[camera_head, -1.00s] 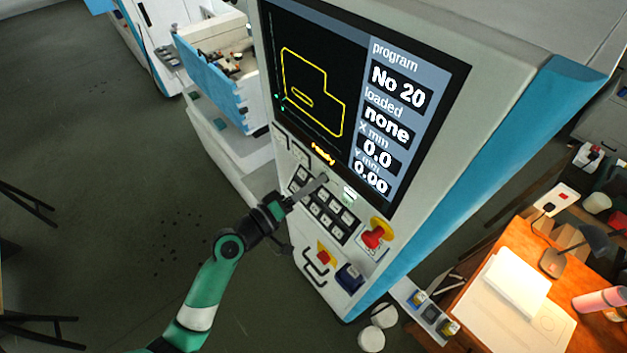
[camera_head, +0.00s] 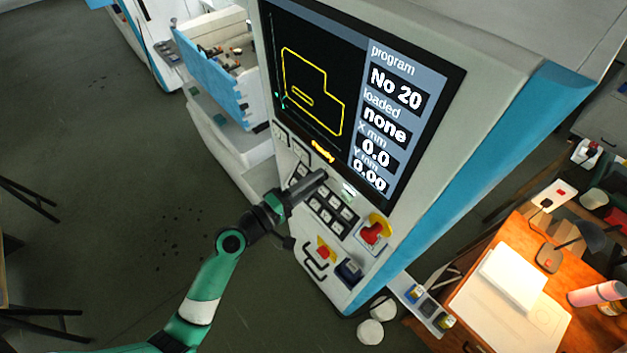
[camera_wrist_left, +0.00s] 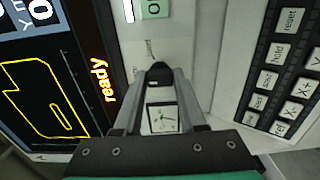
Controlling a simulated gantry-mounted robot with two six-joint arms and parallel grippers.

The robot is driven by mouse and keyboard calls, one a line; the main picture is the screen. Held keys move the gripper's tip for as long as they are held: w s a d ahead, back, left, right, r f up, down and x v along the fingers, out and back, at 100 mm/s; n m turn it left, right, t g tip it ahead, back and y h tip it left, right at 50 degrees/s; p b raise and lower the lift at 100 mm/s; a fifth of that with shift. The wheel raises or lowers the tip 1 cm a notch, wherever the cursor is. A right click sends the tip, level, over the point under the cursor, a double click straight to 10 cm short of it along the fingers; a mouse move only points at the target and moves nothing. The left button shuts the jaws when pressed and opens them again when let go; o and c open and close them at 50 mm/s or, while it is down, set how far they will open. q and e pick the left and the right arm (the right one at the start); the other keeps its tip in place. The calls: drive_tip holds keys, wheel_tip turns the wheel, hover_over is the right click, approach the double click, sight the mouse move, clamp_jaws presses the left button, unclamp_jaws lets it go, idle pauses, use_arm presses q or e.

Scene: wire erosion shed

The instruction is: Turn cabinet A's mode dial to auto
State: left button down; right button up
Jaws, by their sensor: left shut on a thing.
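Cabinet A (camera_head: 455,140) is the light grey and blue control cabinet with the large screen (camera_head: 330,90). My left gripper (camera_head: 322,176) reaches its front panel from the lower left, just below the screen. In the left wrist view, the gripper's two fingers (camera_wrist_left: 160,76) are shut on a small black knob, the mode dial (camera_wrist_left: 160,68). The fingers hide most of the dial, and its pointer and setting cannot be read. In the head view the dial is hidden behind the fingers. My right gripper is not in view.
A black keypad (camera_head: 330,213), a red knob on a yellow base (camera_head: 374,232) and a lower red button (camera_head: 324,252) sit close to the gripper. A small gauge (camera_wrist_left: 163,118) shows between the fingers. An orange desk (camera_head: 485,270) stands at right. Floor at left is open.

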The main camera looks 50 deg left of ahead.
use_arm(q)
drive_tip(key=shift+c, duration=2.4)
unclamp_jaws()
drive_tip(key=s+b, duration=0.3)
drive_tip(key=s, duration=0.8)
drive_tip(key=shift+s+a, duration=0.3)
drive_tip(key=shift+a, duration=0.05)
